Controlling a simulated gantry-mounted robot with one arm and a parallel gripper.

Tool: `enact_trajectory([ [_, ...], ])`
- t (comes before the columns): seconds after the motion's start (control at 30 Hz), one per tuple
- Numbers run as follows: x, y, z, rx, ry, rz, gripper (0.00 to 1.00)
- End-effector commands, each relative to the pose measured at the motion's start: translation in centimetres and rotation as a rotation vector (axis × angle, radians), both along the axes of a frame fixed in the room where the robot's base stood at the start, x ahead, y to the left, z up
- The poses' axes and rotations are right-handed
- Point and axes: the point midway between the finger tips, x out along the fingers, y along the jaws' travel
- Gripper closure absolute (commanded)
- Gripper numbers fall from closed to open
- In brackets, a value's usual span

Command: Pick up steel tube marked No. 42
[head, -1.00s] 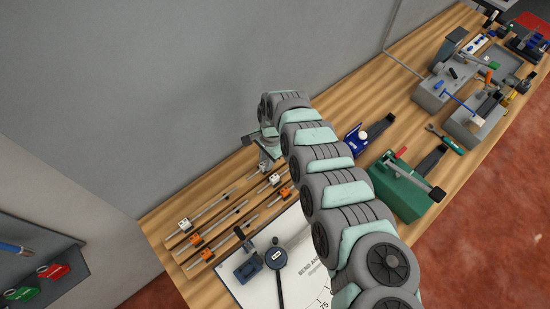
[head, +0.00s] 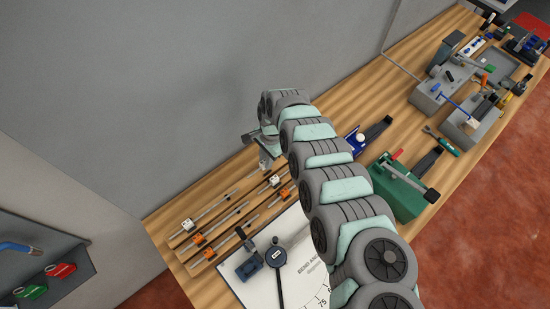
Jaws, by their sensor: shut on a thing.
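Several thin steel tubes, among them one steel tube (head: 212,210), lie side by side near the left end of the wooden bench (head: 166,246), with orange and white blocks along them. No number can be read at this size, so I cannot tell which is No. 42. My gripper (head: 266,164) points down at the far right ends of the tubes, close to the wall. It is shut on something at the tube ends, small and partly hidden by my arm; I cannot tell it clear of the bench.
A green bending tool (head: 403,190) and a blue tool (head: 355,140) stand right of my arm. Grey fixtures fill the far right.

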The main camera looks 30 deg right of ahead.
Motion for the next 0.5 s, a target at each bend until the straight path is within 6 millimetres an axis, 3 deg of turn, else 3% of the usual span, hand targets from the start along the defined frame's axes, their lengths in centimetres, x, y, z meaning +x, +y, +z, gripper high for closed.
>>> enact_trajectory([
  [0.5,0.0,0.0,2.7,0.000,0.001,0.000,1.00],
])
